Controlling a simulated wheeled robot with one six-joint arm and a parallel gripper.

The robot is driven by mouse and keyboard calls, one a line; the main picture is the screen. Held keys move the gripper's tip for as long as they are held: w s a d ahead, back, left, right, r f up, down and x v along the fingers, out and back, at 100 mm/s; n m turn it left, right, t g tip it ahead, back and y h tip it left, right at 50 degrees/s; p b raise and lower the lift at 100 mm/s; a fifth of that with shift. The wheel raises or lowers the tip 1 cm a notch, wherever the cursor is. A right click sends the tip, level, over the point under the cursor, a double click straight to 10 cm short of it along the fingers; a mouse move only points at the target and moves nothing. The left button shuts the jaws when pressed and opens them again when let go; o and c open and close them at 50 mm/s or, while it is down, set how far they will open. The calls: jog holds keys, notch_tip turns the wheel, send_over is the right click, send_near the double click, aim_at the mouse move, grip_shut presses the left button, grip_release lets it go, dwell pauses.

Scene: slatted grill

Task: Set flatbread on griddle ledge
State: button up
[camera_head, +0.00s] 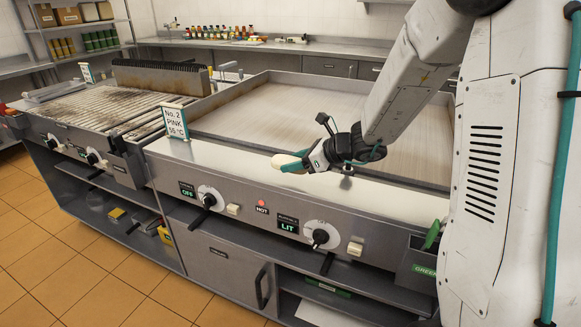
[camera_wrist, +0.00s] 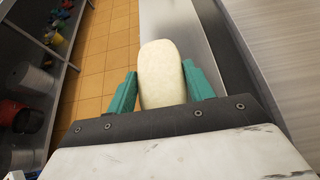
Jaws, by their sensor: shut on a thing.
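My gripper (camera_head: 290,166) is over the pale front ledge (camera_head: 224,157) of the griddle in the head view. Its teal fingers are shut on a pale oblong flatbread (camera_head: 284,160). In the wrist view the flatbread (camera_wrist: 161,72) lies between the two teal fingers of my gripper (camera_wrist: 160,88) and sticks out past their tips. The flat griddle plate (camera_head: 285,112) lies behind the ledge. I cannot tell whether the flatbread touches the ledge or is just above it.
A sign reading "No. 2 PINK 55 °C" (camera_head: 174,122) stands at the ledge's left end. Black knobs (camera_head: 320,237) stick out of the front panel. A slatted grill (camera_head: 100,107) is on the left. A green-labelled bin (camera_head: 420,265) hangs at the right. The ledge's left stretch is clear.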

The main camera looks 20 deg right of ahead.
aim_at(291, 156)
jog(key=w, duration=0.3)
jog(key=shift+w+a+f, duration=0.2)
jog(key=shift+f, duration=1.7)
jog(key=shift+f, duration=0.15)
jog(key=o, duration=1)
jog(key=shift+c, duration=0.2)
